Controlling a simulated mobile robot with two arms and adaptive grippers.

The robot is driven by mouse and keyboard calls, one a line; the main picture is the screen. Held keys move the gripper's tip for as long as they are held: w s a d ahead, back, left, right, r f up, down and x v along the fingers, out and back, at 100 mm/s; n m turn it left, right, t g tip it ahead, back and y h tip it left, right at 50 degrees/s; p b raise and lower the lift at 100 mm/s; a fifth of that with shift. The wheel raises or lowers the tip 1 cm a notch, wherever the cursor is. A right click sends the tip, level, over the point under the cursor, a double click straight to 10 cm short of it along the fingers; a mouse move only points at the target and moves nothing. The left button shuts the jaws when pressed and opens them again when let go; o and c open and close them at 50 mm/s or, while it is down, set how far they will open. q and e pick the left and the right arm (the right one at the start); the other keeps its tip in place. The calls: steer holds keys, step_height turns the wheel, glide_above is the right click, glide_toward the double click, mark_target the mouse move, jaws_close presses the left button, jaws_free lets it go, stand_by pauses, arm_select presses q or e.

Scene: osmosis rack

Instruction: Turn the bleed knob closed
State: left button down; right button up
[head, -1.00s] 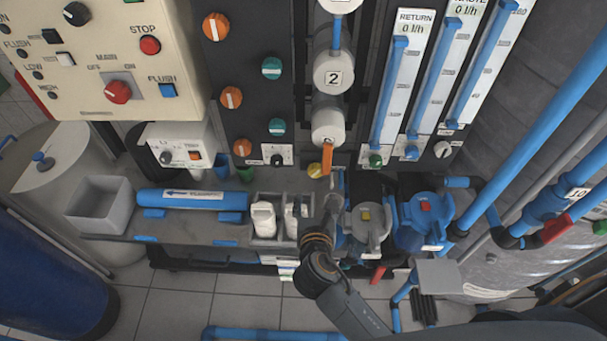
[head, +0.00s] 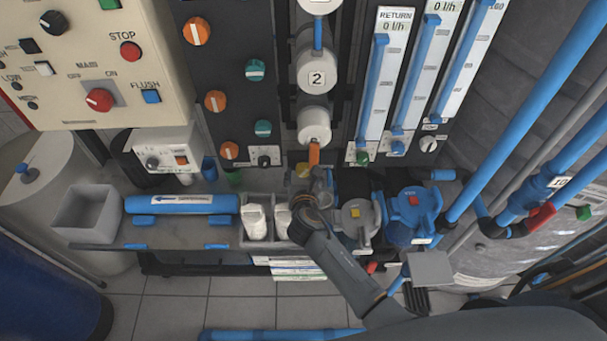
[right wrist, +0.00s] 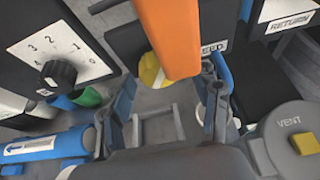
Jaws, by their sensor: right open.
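The bleed knob is yellow and partly hidden behind an orange lever. It shows in the right wrist view (right wrist: 150,68), beside a label whose visible letters read "EED". In the head view it is mostly covered by my right gripper (head: 306,180). In the right wrist view my right gripper (right wrist: 168,100) is open and empty, one finger on each side of the picture's middle. The knob lies beyond the fingertips, a little left of the middle between them. I cannot tell whether a finger touches it. My left gripper is not in view.
The orange lever (right wrist: 168,35) hangs close above the fingers, below the membrane housing marked 2 (head: 317,75). A black dial (right wrist: 58,75) is at left. A grey vent housing (right wrist: 295,140) is at right; the blue housing (head: 413,210) stands beyond it in the head view.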

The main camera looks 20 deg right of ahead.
steer(key=c, duration=1.2)
